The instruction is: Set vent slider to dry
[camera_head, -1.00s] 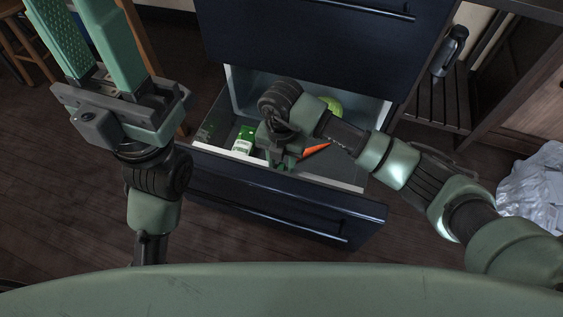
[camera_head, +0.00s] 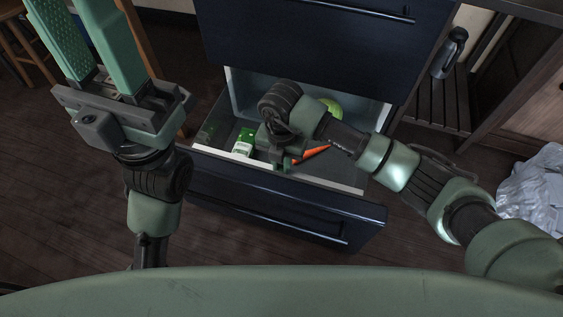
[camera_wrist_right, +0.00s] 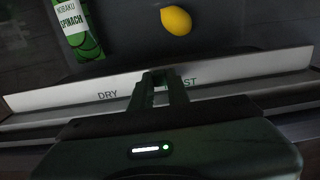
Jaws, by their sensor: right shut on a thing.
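The drawer (camera_head: 340,184) of the dark blue fridge is open, and its pale front rim carries the vent labels. In the right wrist view, the label DRY (camera_wrist_right: 107,95) is left of my fingers. A second label ending in "ST" (camera_wrist_right: 187,82) is right of them and partly covered. My right gripper (camera_head: 283,165) is at this rim, with its fingers shut (camera_wrist_right: 163,84) between the two labels. The vent slider itself is hidden by the fingers. My left gripper (camera_head: 78,15) is open and empty, raised at the left, away from the drawer; its fingertips leave the picture.
The drawer holds a spinach package (camera_head: 243,143), a carrot (camera_head: 312,154), a round green item (camera_head: 331,106) and a yellow lemon (camera_wrist_right: 175,20). A slatted rack with a grey bottle (camera_head: 450,52) stands at the right. A crumpled pale bag (camera_head: 537,190) lies at far right.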

